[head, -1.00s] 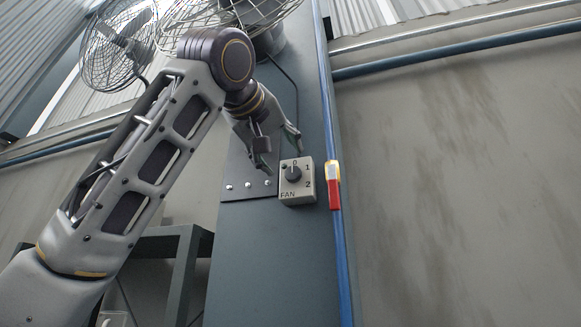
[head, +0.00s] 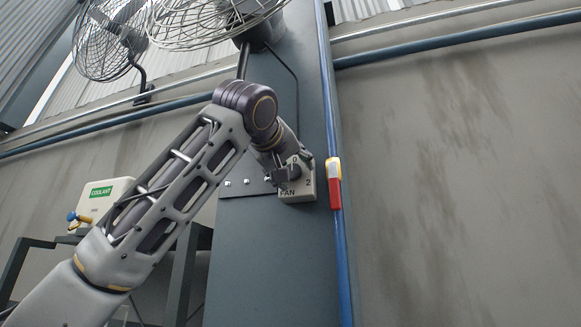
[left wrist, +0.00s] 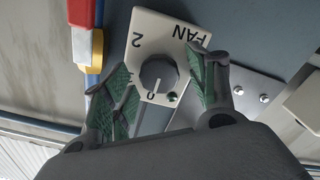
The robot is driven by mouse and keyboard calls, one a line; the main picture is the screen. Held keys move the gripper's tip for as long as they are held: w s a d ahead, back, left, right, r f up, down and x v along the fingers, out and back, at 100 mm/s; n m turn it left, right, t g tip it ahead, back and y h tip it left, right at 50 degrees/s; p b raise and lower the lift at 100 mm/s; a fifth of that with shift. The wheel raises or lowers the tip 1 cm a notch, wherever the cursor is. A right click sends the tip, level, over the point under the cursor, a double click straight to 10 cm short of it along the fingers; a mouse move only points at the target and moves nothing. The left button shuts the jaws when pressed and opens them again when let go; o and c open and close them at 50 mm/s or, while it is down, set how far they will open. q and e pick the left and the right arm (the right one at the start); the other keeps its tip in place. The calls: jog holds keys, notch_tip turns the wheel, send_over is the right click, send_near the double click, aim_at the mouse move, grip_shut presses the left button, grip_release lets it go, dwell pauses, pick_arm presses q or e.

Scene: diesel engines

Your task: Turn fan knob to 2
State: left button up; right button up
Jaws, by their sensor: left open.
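The fan switch box (head: 303,191) is a pale square plate on the dark blue-grey column, marked FAN, 0 and 2 in the head view. It also shows upside down in the left wrist view (left wrist: 147,25). Its round grey knob (left wrist: 160,74) has a white mark pointing at 0. My left gripper (head: 287,171) is in front of the box and covers the knob and the 1 in the head view. In the left wrist view, its green-padded fingers (left wrist: 163,68) are open, one on each side of the knob, with gaps visible. My right gripper is not in view.
A blue pipe (head: 343,255) with a red, white and yellow fitting (head: 334,184) runs just right of the box. A bolted metal plate (head: 240,184) is to its left. Caged fans (head: 215,22) are above. A white COOLANT tank (head: 103,205) stands at left.

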pick_arm(q)
jog(key=c, duration=1)
